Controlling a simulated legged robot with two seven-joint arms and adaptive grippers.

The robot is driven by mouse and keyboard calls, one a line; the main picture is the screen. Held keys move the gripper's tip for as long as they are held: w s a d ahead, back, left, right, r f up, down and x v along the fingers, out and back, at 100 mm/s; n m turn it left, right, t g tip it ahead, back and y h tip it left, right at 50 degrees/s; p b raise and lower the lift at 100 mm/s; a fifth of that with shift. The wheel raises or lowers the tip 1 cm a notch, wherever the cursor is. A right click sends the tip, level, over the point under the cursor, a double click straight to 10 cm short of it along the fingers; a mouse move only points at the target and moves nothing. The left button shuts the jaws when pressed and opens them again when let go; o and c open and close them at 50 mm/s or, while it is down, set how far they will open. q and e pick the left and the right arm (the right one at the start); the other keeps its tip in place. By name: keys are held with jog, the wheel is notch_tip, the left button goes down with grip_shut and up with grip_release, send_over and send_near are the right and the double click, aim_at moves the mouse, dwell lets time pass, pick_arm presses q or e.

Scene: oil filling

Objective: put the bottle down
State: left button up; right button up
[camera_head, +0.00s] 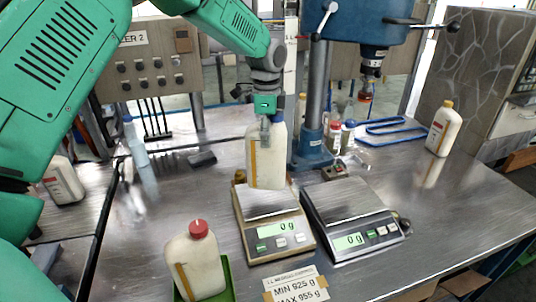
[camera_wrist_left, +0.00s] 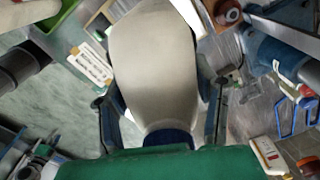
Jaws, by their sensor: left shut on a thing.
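My left gripper (camera_head: 266,122) is shut on a cream bottle (camera_head: 266,164) with a blue cap, gripped near its top. The bottle hangs upright, in front of or just over the plate of the left scale (camera_head: 272,240); whether it touches the plate I cannot tell. That scale reads 0 g. In the left wrist view the bottle (camera_wrist_left: 152,75) fills the middle, between the two fingers of my left gripper (camera_wrist_left: 160,125). My right gripper is not in view.
A second scale (camera_head: 352,220) stands to the right, empty, reading 0 g. A red-capped bottle (camera_head: 194,262) stands in a green tray (camera_head: 228,278) at the front. A blue drill press (camera_head: 314,140) stands behind the scales. A yellow-capped bottle (camera_head: 443,130) is at the back right.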

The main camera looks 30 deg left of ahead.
pick_arm(q)
jog(key=shift+w+d+f, duration=0.1)
jog(key=shift+f, duration=2.35)
jog(key=o, duration=1.4)
jog(key=shift+f, duration=0.15)
jog(key=shift+o, duration=1.4)
jog(key=shift+a, duration=0.4)
jog(key=shift+a+f, duration=0.15)
jog(key=shift+a, duration=0.1)
jog(key=r, duration=1.1)
jog(key=shift+d+r, duration=0.1)
jog(key=shift+d, duration=0.3)
jog(key=shift+a+r, duration=0.25)
jog(key=shift+r, duration=0.3)
jog(key=shift+d, duration=0.1)
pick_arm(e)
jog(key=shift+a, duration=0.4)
pick_arm(q)
jog(key=shift+d+r, duration=0.1)
jog(key=shift+d, duration=0.1)
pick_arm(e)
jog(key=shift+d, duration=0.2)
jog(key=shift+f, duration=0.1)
